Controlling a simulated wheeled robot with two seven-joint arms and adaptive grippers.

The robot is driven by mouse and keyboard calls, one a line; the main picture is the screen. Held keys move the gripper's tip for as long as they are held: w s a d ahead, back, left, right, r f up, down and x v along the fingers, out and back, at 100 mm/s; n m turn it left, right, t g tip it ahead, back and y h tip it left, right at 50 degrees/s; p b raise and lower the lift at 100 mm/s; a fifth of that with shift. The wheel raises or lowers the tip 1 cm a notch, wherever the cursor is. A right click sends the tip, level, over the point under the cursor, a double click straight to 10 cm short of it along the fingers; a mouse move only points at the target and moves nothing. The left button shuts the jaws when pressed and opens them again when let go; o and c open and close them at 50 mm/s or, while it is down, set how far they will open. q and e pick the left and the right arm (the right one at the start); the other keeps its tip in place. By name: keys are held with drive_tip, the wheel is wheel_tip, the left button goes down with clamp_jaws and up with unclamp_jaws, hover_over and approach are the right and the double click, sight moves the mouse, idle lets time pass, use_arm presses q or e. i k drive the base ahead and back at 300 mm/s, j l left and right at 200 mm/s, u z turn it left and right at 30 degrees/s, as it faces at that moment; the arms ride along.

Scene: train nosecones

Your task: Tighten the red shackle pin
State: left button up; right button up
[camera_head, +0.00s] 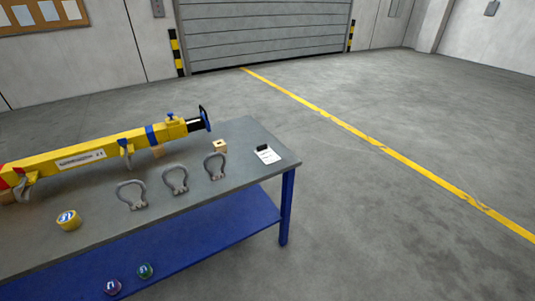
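Three grey shackles stand in a slanting row on the grey table top: a left one (131,195), a middle one (175,180) and a right one (215,166). I cannot make out a red pin in any of them. A yellow beam (90,152) lies along the back of the table, with red marks at its left end, a blue band and a dark-blue end piece at its right. Grey hooks or shackles hang under the beam; the one at the far left (22,188) is partly cut off by the picture edge. Neither of my grippers is in view.
The grey table (255,142) has blue legs and a blue lower shelf (215,233). A yellow tape roll (68,219), a small wooden block (220,146) and a white tag or clipboard (268,155) lie on top. Floor at right is clear.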

sight(21, 172)
drive_tip(key=u, duration=1.75)
